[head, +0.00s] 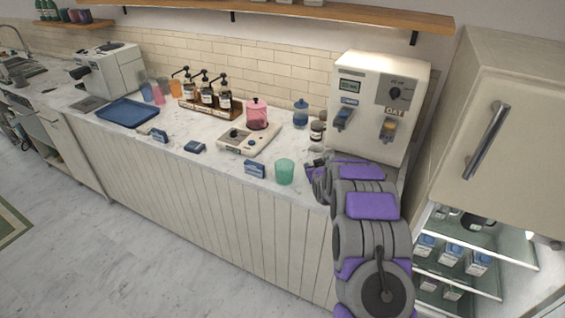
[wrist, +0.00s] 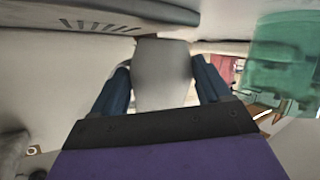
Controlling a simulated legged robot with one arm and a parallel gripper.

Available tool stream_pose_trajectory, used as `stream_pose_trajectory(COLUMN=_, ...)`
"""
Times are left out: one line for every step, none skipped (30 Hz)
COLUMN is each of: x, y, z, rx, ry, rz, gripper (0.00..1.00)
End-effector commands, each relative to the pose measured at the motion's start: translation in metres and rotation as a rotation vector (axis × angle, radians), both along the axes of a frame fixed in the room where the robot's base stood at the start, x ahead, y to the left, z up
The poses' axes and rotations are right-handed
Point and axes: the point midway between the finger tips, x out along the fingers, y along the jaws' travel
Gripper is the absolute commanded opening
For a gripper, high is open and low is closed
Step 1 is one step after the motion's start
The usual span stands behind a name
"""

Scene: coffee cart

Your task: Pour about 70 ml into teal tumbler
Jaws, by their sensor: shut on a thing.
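The teal tumbler (head: 285,172) stands upright near the counter's front edge, left of my arm. It also shows, large and see-through, at the right of the wrist view (wrist: 285,60). My gripper (wrist: 163,80) is shut on a pale grey piece (wrist: 162,72) between its two dark blue fingers; what it belongs to is unclear. In the head view my gripper is mostly hidden by my arm, low in front of the dispenser (head: 382,100). A small pale vessel (head: 316,154) shows beside it. The tumbler's fill level is unclear.
A blue box (head: 254,169) lies left of the tumbler. A dark-lidded jar (head: 317,132) and blue jar (head: 301,114) stand behind. An open-fronted fridge (head: 470,255) is at right.

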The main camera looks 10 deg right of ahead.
Motion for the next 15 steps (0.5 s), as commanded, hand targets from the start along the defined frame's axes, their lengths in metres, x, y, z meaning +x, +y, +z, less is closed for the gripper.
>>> stream_pose_trajectory(x=0.000, y=-0.001, z=0.001, rx=0.000, ry=-0.002, rz=-0.001, gripper=0.32)
stream_pose_trajectory(x=0.000, y=-0.001, z=0.001, rx=0.000, ry=-0.001, rz=-0.001, gripper=0.32)
stream_pose_trajectory(x=0.000, y=-0.002, z=0.000, rx=0.000, ry=-0.001, rz=-0.001, gripper=0.32)
stream_pose_trajectory(x=0.001, y=-0.002, z=0.000, rx=0.001, ry=-0.001, rz=-0.001, gripper=0.32)
stream_pose_trajectory(x=0.000, y=-0.003, z=0.000, rx=0.002, ry=-0.002, rz=-0.003, gripper=0.32)
stream_pose_trajectory(x=0.000, y=-0.003, z=0.000, rx=-0.001, ry=-0.002, rz=-0.002, gripper=0.32)
stream_pose_trajectory(x=0.000, y=-0.002, z=0.001, rx=-0.004, ry=-0.002, rz=-0.002, gripper=0.32)
stream_pose_trajectory(x=0.000, y=-0.001, z=0.001, rx=-0.009, ry=-0.003, rz=-0.002, gripper=0.32)
stream_pose_trajectory(x=0.000, y=0.002, z=0.001, rx=-0.018, ry=-0.003, rz=0.000, gripper=0.32)
stream_pose_trajectory(x=0.000, y=0.002, z=0.002, rx=-0.026, ry=-0.004, rz=0.000, gripper=0.32)
stream_pose_trajectory(x=-0.001, y=0.004, z=0.002, rx=-0.034, ry=-0.006, rz=-0.001, gripper=0.32)
stream_pose_trajectory(x=-0.001, y=0.006, z=0.002, rx=-0.049, ry=-0.007, rz=0.000, gripper=0.32)
stream_pose_trajectory(x=-0.001, y=0.006, z=0.002, rx=-0.058, ry=-0.008, rz=-0.001, gripper=0.32)
stream_pose_trajectory(x=-0.001, y=0.008, z=0.002, rx=-0.071, ry=-0.009, rz=-0.001, gripper=0.32)
stream_pose_trajectory(x=-0.001, y=0.009, z=0.003, rx=-0.090, ry=-0.011, rz=-0.002, gripper=0.32)
